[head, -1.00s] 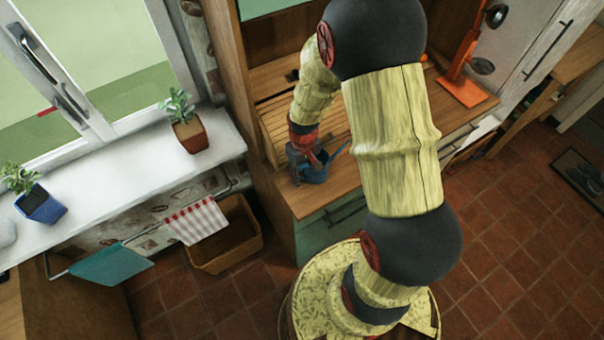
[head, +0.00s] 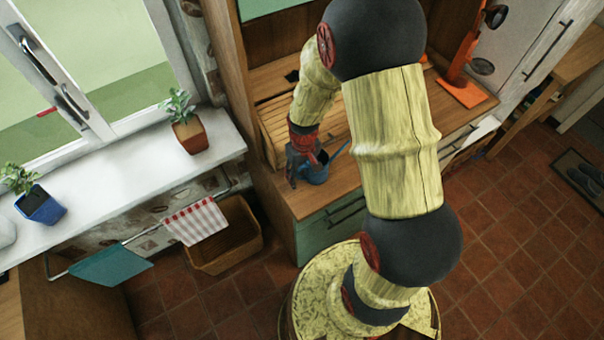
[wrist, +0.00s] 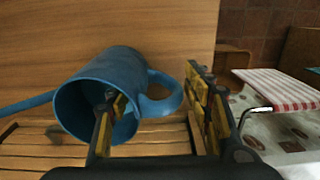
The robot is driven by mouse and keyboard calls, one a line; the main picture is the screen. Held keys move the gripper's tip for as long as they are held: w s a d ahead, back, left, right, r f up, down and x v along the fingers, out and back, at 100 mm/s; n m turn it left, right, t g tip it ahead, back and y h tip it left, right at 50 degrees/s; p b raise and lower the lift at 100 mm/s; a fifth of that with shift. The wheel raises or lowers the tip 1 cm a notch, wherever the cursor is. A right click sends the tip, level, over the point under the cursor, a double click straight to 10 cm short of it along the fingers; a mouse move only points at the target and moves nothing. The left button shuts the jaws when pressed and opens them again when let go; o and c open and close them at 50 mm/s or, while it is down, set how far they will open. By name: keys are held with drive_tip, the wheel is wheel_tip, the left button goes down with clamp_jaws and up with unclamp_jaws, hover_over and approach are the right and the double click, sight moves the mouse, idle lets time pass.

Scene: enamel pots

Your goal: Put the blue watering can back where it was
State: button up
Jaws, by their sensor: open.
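The blue watering can (head: 316,172) is on the wooden counter near its front left corner, its spout pointing up and right in the head view. In the wrist view the can (wrist: 90,78) shows its open mouth, with the spout to the left and the loop handle to the right. My gripper (wrist: 160,90) is open around the handle side. One finger overlaps the can's mouth and the other is beyond the handle. I cannot tell whether either finger touches the can. In the head view my gripper (head: 299,168) is at the can's left side and partly hides it.
A slatted wooden piece (head: 275,130) is behind the can on the counter (head: 318,202). An orange stand (head: 462,92) is farther right. A white windowsill with potted plants (head: 188,134) is to the left, above a striped towel (head: 197,221) and a basket (head: 232,248).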

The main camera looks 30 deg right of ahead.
wheel_tip(320, 180, up, 12)
drive_tip(key=shift+r+p, duration=0.15)
drive_tip(key=shift+p, duration=0.9)
drive_tip(key=s+a+r+t, duration=0.2)
drive_tip(key=s+r, duration=0.5)
drive_tip(key=r, duration=0.5)
drive_tip(key=s+a+r+t, duration=0.3)
drive_tip(key=s+a+r, duration=0.2)
drive_tip(key=r, duration=0.7)
drive_tip(key=shift+s+t, duration=0.3)
drive_tip(key=shift+s, duration=0.8)
drive_tip(key=shift+a, duration=0.1)
wheel_tip(320, 180, down, 6)
drive_tip(key=b, duration=0.6)
drive_tip(key=shift+f+b, duration=0.25)
drive_tip(key=shift+b, duration=0.05)
